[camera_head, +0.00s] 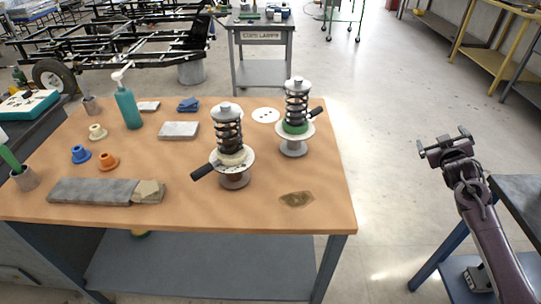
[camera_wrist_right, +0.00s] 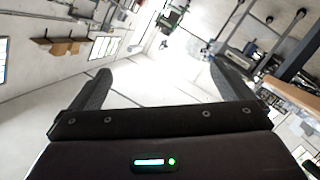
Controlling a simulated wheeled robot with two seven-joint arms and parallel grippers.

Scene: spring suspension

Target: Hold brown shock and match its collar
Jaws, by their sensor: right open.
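Two spring shocks stand upright on the wooden table (camera_head: 270,215). The nearer shock (camera_head: 229,135) has a dark coil, a cream part at its base and a black handle pointing left. The farther shock (camera_head: 296,102) has a dark coil, a green ring at its base and a black handle pointing right. I cannot tell which is the brown one. Loose collars lie at the left: cream (camera_head: 97,132), blue (camera_head: 80,154) and orange (camera_head: 108,161). My right gripper (camera_head: 446,142) is open and empty, off the table to the right; its spread fingers also show in the right wrist view (camera_wrist_right: 155,85). My left gripper is out of view.
A grey slab (camera_head: 95,191) lies along the table's front left. A teal pump bottle (camera_head: 128,107), a grey block (camera_head: 179,130) and a white disc (camera_head: 266,115) stand or lie behind. A dark stain marks the front right. Open floor separates my right gripper from the table.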

